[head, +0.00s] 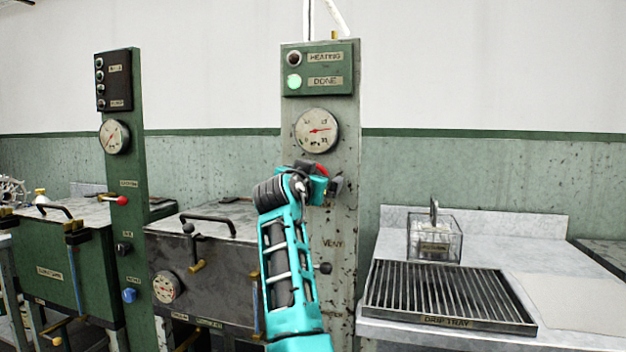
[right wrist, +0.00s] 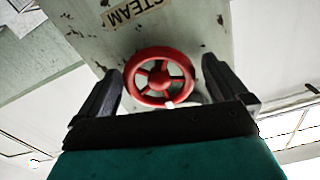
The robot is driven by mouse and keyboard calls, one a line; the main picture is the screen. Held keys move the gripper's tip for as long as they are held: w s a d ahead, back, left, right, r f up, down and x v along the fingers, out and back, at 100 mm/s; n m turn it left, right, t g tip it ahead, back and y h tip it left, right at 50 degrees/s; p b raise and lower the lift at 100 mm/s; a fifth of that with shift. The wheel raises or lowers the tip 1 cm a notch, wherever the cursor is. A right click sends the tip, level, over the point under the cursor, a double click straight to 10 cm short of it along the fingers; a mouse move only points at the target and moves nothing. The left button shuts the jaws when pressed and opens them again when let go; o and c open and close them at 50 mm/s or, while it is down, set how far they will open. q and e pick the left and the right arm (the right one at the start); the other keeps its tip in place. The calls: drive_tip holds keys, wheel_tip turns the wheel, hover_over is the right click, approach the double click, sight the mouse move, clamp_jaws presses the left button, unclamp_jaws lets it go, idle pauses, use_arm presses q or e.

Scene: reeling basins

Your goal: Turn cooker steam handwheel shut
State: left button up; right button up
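The red steam handwheel (right wrist: 160,58) is on the grey cooker column below a STEAM label in the right wrist view. In the head view only a bit of the handwheel's red (head: 321,168) shows, the rest hidden by my teal arm. My right gripper (right wrist: 161,68) is open, its dark fingers on either side of the wheel with a visible gap at each side. I cannot tell how deep the fingers reach around the rim. In the head view my right gripper (head: 326,184) is at the column, below the gauge. My left gripper is not in view.
The column's panel (head: 318,68) has its green DONE light lit. A round gauge (head: 317,130) sits above the wheel, and a dark VENT knob (head: 325,268) below. Left stand a lidded cooker (head: 220,255) and a green control post (head: 126,190). A drip tray (head: 445,295) lies right.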

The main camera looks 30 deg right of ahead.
drive_tip(key=shift+f, duration=0.1)
drive_tip(key=v, duration=1.3)
